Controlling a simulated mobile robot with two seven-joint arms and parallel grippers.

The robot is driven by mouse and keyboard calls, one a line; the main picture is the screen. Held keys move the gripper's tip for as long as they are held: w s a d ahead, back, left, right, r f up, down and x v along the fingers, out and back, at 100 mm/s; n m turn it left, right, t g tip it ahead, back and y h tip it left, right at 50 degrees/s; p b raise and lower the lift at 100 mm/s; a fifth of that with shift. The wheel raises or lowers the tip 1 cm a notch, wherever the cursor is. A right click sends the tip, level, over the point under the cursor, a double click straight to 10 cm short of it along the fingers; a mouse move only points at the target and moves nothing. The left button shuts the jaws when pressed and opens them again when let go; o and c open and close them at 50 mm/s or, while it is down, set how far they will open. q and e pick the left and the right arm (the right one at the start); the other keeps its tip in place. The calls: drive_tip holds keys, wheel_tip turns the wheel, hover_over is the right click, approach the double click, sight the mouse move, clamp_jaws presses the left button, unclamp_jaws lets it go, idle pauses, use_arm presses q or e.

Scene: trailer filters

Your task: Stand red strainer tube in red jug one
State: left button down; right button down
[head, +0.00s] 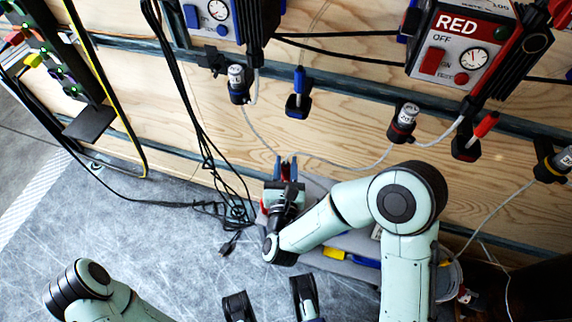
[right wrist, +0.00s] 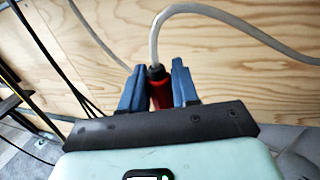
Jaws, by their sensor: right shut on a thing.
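The red strainer tube (right wrist: 161,90) is upright between the blue fingers of my right gripper (right wrist: 159,88), with a clear hose leaving its top. In the head view my right gripper (head: 285,168) is low in front of the wooden wall, and its wrist hides most of the tube. Red jug one cannot be made out for sure; my right arm covers much of the floor area there. My left gripper (head: 270,300) is at the bottom centre of the head view, its two dark fingers wide apart with nothing between them.
A red-labelled control box (head: 457,45) hangs on the wooden wall at the upper right. Another red tube (head: 485,124) sits in a wall holder below it. Grey bins with blue and yellow parts (head: 350,257) lie behind my right arm. Black cables (head: 205,160) hang to the left.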

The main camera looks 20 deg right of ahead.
drive_tip(key=shift+f, duration=0.8)
drive_tip(key=c, duration=0.8)
unclamp_jaws()
drive_tip(key=shift+o, duration=0.2)
